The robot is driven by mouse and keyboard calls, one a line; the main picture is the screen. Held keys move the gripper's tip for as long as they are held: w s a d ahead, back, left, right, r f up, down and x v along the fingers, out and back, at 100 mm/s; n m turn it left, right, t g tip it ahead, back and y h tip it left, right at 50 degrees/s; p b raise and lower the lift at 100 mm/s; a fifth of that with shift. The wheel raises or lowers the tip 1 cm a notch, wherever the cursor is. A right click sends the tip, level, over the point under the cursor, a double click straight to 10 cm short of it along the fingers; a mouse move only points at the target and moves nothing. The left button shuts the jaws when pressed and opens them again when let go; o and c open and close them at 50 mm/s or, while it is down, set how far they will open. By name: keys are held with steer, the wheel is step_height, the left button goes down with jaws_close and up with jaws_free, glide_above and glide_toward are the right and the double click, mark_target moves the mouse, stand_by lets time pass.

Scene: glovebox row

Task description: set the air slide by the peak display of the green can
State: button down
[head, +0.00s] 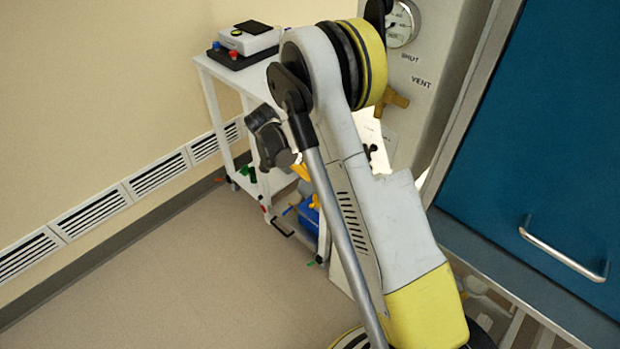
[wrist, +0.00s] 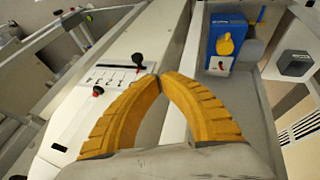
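My gripper (wrist: 160,80) has two ridged yellow fingers whose tips meet with nothing visible between them. In the head view only a bit of yellow finger (head: 301,172) shows beside my arm. In the wrist view, a pale panel beyond the fingers carries a marked plate (wrist: 112,77) with a black knob (wrist: 138,61) at its upper end and a red-tipped knob (wrist: 97,91) below left. This may be the air slide; its marks are too small to read. A white device with a dark screen (head: 253,27) stands on the cart. I cannot make out a green can or any reading.
The white cart (head: 213,66) stands by the wall; its lower part holds a blue box (wrist: 226,38) with a yellow knob. A panel with a gauge (head: 402,24), SHUT and VENT labels and a brass-coloured handle (head: 393,99) is behind my arm. The floor (head: 190,280) at left is clear.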

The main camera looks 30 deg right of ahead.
steer(key=s+d+f+b, duration=0.4)
steer(key=d+f, duration=0.1)
steer(key=f, duration=0.2)
steer(key=shift+f, duration=0.4)
